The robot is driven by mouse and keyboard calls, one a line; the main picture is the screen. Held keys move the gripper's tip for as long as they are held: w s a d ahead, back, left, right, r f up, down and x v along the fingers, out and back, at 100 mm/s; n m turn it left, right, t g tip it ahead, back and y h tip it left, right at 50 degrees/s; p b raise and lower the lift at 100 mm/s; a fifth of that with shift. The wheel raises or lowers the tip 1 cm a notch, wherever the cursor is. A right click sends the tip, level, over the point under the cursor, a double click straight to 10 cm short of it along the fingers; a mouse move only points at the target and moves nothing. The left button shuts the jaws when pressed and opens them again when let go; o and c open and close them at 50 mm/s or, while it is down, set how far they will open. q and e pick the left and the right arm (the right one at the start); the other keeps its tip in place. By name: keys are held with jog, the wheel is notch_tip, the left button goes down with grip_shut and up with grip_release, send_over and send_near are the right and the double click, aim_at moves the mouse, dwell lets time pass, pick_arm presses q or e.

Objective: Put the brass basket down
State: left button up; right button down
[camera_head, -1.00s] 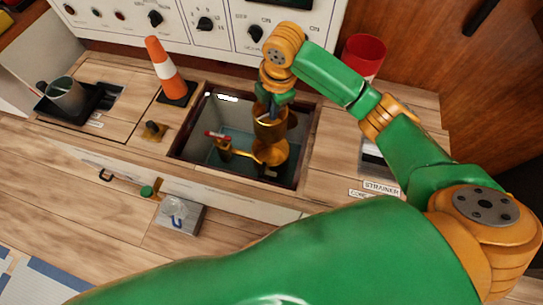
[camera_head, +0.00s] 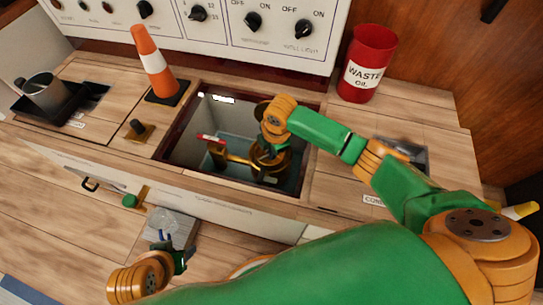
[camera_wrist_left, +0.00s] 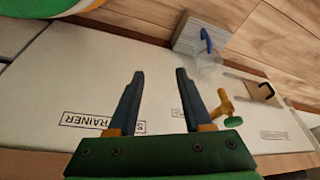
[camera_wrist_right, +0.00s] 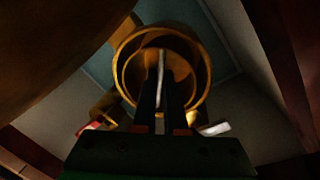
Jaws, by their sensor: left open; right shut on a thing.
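The brass basket (camera_wrist_right: 136,72) shows in the right wrist view as a round brass cup with a pale bar across its middle. My right gripper (camera_wrist_right: 162,84) is shut on that bar. The basket sits inside a wider brass ring, the round body (camera_head: 283,166) in the sunken well (camera_head: 172,138). How deep it sits, and whether it touches the bottom, I cannot tell. In the head view my right wrist mostly hides the basket. My left gripper (camera_wrist_left: 160,74) is open and empty, in front of the white panel marked STRAINER (camera_wrist_left: 60,75).
A brass pipe with a red handle (camera_head: 208,138) stands in the well. An orange cone (camera_head: 152,55) and a red WASTE OIL bin (camera_head: 368,65) stand behind it. A grey mug (camera_head: 43,92) is at the left. A clear block (camera_head: 170,228) with a blue hook is near my left gripper.

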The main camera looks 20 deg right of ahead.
jog(key=shift+f, duration=0.95)
pick_arm(q)
jog(key=shift+w+d+r+t, duration=0.2)
jog(key=shift+w+r+t, duration=0.6)
jog(key=shift+r, duration=0.25)
pick_arm(e)
jog(key=shift+r, duration=0.1)
pick_arm(q)
jog(key=shift+w, duration=0.1)
pick_arm(e)
jog(key=c, duration=1)
grip_release()
pick_arm(q)
jog(key=shift+w, duration=0.15)
